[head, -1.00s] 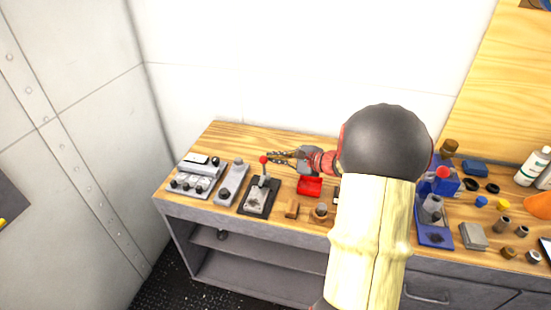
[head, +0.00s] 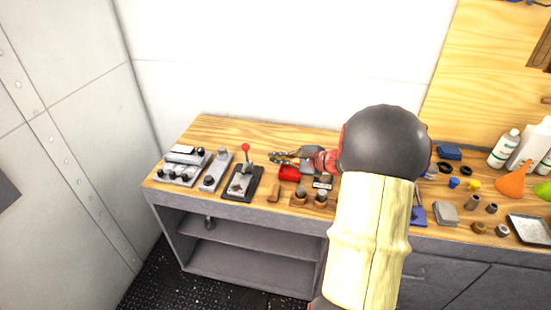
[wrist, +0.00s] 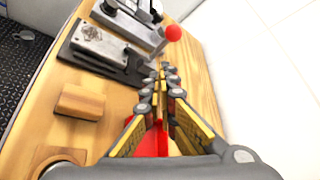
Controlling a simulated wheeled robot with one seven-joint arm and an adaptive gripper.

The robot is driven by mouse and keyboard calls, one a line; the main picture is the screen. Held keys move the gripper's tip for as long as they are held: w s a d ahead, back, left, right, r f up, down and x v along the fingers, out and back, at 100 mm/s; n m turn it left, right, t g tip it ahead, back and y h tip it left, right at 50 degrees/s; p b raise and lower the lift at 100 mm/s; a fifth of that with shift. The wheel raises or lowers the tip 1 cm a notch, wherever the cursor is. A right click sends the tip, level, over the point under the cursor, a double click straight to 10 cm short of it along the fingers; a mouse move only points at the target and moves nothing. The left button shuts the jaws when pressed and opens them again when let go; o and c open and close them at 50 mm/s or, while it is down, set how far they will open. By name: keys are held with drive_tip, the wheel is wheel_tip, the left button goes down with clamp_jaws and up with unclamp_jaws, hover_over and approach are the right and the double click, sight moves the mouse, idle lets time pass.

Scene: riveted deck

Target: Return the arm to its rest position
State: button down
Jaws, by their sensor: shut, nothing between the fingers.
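My gripper (head: 274,158) is shut and empty in the head view, above the workbench and pointing left. Its shut fingers (wrist: 165,80) also show in the wrist view. A lever with a red ball knob (head: 245,147) stands on a dark plate to the left of the fingers, apart from them. The knob also shows in the wrist view (wrist: 174,33), beyond the fingertips. A red tray (head: 290,173) lies below my gripper and is partly hidden by it in the wrist view. My arm covers the middle of the bench in the head view.
The workbench (head: 225,133) runs along a white wall. Grey control boxes (head: 183,167) stand at its left end. A small wooden block (head: 273,191) lies near the front edge. Bottles (head: 504,149), an orange funnel (head: 512,180) and a metal tray (head: 531,230) are at the right.

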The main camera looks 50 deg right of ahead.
drive_tip(key=s+a+r+n+g+y, duration=0.15)
drive_tip(key=a+n, duration=0.25)
drive_tip(key=a, duration=0.5)
drive_tip(key=s+a+r+n+g+y+p, duration=0.1)
drive_tip(key=a+r+n+g, duration=0.2)
drive_tip(key=a, duration=0.6)
drive_tip(key=s+a+r+n+g+y, duration=0.1)
drive_tip(key=a+r+n+g, duration=0.2)
drive_tip(key=a, duration=0.5)
drive_tip(key=s+a+r+n+h, duration=0.2)
drive_tip(key=s+a+n+h, duration=0.1)
drive_tip(key=s+a+n, duration=0.2)
drive_tip(key=s+a+r+n+h+p, duration=0.1)
drive_tip(key=s+a+r+n+h, duration=0.1)
drive_tip(key=s+a+n, duration=0.3)
drive_tip(key=s+n+h, duration=0.1)
drive_tip(key=s+n, duration=0.3)
drive_tip(key=s, duration=0.3)
drive_tip(key=shift+s+a+r+n, duration=0.15)
drive_tip(key=shift+a+r+n, duration=0.05)
drive_tip(key=shift+r+n, duration=0.2)
drive_tip(key=shift+p, duration=0.3)
